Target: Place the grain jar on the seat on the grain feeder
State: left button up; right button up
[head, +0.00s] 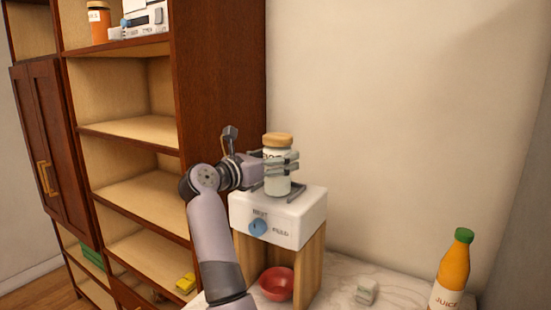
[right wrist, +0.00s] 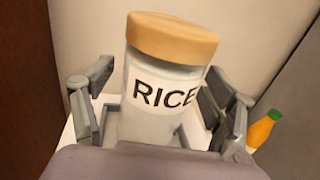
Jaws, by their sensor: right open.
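The grain jar (head: 278,181) is clear with pale contents, a tan lid and a RICE label, read in the right wrist view (right wrist: 150,125). It stands upright at the top of the grain feeder (head: 305,218), a white box on wooden legs with a blue knob. Grey rails of the seat (head: 297,190) show beside the jar's base; whether the base rests fully in it is hidden. My right gripper (head: 287,162) is open around the jar. In the right wrist view its fingers (right wrist: 160,98) stand on both sides, with visible gaps. My left gripper is not in view.
A red bowl (head: 277,284) sits under the feeder. A small white block (head: 366,292) and an orange juice bottle (head: 453,270) stand on the counter to the right. A tall brown shelf unit (head: 215,80) rises at the left, holding an orange-brown jar (head: 98,22).

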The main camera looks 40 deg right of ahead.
jog(key=shift+r, duration=0.15)
jog(key=shift+a, duration=0.25)
jog(key=s+a+b, duration=0.1)
jog(key=a+b, duration=0.3)
jog(key=a, duration=0.7)
jog(key=shift+s+a, duration=0.2)
jog(key=shift+a, duration=0.05)
